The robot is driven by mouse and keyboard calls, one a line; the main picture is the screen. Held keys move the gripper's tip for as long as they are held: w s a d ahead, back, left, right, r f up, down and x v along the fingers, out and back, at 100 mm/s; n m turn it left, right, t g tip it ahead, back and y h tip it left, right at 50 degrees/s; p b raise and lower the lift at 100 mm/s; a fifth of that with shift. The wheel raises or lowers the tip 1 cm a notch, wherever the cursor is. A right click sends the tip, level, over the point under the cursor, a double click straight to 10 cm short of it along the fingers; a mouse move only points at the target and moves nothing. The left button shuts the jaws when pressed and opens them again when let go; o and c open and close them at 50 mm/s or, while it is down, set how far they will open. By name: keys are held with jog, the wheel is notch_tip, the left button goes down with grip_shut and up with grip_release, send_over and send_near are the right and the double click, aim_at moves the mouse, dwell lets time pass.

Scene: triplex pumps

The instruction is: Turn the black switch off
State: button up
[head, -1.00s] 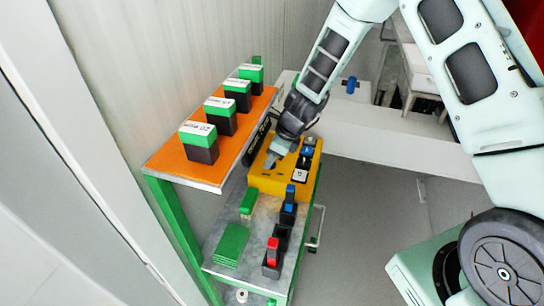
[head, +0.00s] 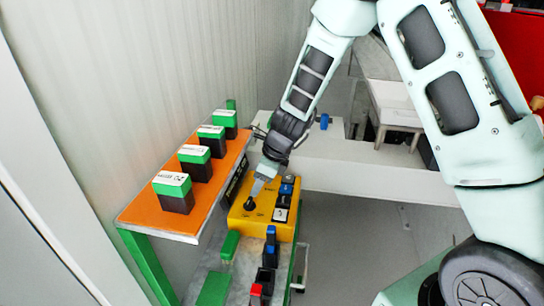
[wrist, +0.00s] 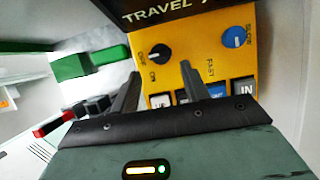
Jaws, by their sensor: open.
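The black switch is a round knob (wrist: 159,53) on the yellow control box (wrist: 205,40). In the wrist view it lies just beyond and between my open fingertips, with small printed labels to its left and below. A small pale mark shows on its left part. In the head view the black switch (head: 250,203) is a dark spot just below the tip of my gripper (head: 258,187). My gripper (wrist: 162,70) is open and empty, its fingers pointing at the box face. I cannot tell whether a finger touches the knob.
A blue knob (wrist: 235,37) and several push buttons (head: 284,200) share the box. An orange shelf (head: 140,212) with several green-topped black blocks (head: 173,192) stands at its left. Red and blue handled parts (head: 256,292) stand in front, beside green pieces (head: 214,290).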

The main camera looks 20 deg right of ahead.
jog(key=v, duration=1)
jog(key=shift+r, duration=0.3)
